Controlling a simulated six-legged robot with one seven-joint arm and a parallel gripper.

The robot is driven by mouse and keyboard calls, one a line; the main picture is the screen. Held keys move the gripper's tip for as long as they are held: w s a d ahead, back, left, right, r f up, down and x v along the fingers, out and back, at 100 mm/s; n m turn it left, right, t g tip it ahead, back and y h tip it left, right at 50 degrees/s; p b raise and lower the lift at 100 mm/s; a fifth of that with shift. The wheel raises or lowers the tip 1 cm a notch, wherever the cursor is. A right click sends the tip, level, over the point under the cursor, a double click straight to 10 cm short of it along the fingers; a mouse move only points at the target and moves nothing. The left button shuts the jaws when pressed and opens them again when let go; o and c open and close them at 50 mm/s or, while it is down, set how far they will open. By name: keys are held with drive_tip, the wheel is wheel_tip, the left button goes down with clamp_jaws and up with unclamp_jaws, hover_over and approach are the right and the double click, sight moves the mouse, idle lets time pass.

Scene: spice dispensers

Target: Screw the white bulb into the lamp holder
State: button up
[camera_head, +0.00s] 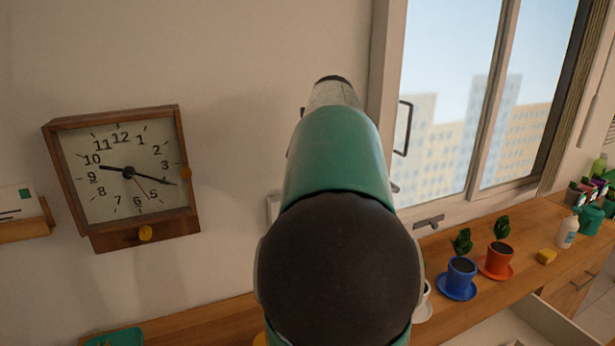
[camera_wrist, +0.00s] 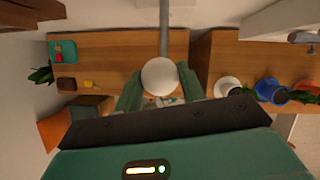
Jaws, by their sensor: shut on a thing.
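The white bulb (camera_wrist: 159,75) shows as a round white shape in the wrist view, between the two green fingers of my gripper (camera_wrist: 158,88). My gripper is shut on it, above the wooden counter. The bulb's base is hidden. A grey rod (camera_wrist: 163,35) runs from the top of the wrist view to the bulb's edge; I cannot tell whether it belongs to the lamp or touches the bulb. I cannot make out the lamp holder in either view. In the head view, my arm covers the middle and hides my gripper and the bulb.
The wooden counter (camera_head: 535,225) runs along the wall and under the window. A clock (camera_head: 125,175) hangs left of my arm.

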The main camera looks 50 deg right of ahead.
drive_tip(key=m+h, duration=0.1)
drive_tip(key=m, duration=0.1)
drive_tip(key=m+g, duration=0.1)
drive_tip(key=m, duration=0.2)
drive_tip(key=shift+a+f+h, duration=0.1)
drive_tip(key=shift+h, duration=0.3)
drive_tip(key=o, duration=0.9)
